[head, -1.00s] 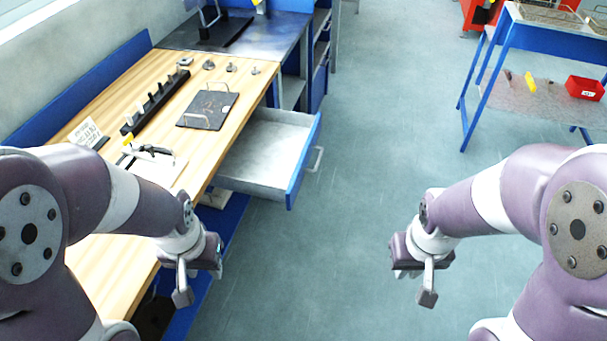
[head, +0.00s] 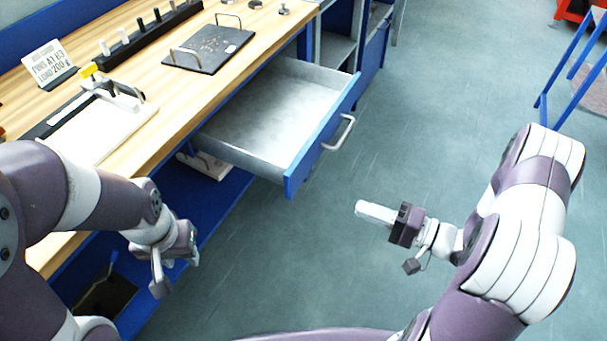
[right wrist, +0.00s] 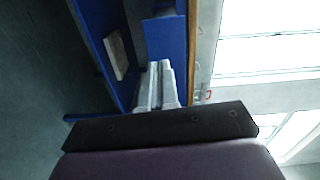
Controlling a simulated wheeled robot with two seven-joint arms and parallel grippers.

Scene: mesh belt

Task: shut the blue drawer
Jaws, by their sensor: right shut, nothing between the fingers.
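The blue drawer (head: 325,133) stands pulled out from under the wooden workbench, and its grey inside is empty. Its blue front carries a pale bar handle (head: 341,133) facing right. My right gripper (head: 366,210) is shut and empty, with its pale fingers pointing left, to the right of and nearer than the drawer front, apart from it. In the right wrist view, the shut fingers (right wrist: 157,84) point toward blue bench panels. My left gripper (head: 172,274) hangs beside the bench edge at the lower left; its fingers are too unclear to judge.
The wooden bench top (head: 180,95) holds a black plate with wire handles (head: 210,48), a black rack (head: 140,38), a sign (head: 48,64) and a clamp fixture (head: 105,95). A blue lower shelf (head: 205,195) runs under the bench.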

